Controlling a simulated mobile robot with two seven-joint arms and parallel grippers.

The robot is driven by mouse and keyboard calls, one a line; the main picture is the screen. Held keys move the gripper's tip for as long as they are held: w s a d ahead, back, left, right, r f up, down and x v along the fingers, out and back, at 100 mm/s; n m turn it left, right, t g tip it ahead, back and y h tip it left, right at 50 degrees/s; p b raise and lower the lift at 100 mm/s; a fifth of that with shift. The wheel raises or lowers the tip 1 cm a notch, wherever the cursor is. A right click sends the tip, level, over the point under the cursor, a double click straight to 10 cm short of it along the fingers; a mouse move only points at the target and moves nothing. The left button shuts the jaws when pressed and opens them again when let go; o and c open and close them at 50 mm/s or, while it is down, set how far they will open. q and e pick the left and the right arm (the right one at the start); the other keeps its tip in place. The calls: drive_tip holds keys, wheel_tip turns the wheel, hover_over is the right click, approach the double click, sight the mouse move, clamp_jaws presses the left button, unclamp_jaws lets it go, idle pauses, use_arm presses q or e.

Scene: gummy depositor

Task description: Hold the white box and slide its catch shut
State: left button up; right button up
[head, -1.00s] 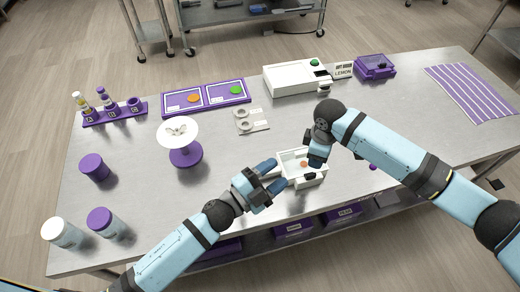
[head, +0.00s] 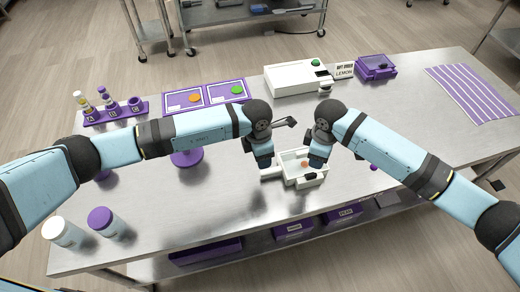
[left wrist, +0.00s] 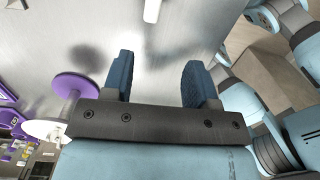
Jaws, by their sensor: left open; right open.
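The white box (head: 312,184) is near the front edge of the steel table in the head view. It is open on top, with a small orange piece (head: 304,164) inside and a black catch (head: 308,177) on its front. My left gripper (head: 264,164) points down at the box's left end, partly covering it; contact is unclear. Its two blue fingers (left wrist: 158,62) are spread and empty in the left wrist view. My right gripper (head: 317,162) points down at the box's back right corner, open; its fingertips are largely hidden.
A white machine with a green button (head: 297,80) and a purple box (head: 374,67) stand behind. Two jars (head: 102,221) stand front left. The table's right side has free room.

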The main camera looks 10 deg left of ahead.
sight(260, 176)
use_arm(q)
drive_tip(key=shift+y, duration=0.4)
drive_tip(key=f, duration=1.3)
drive_tip(key=shift+w+a, duration=0.2)
drive_tip(key=shift+w, duration=0.2)
drive_tip(key=shift+c, duration=0.4)
clamp_jaws()
idle(1.4)
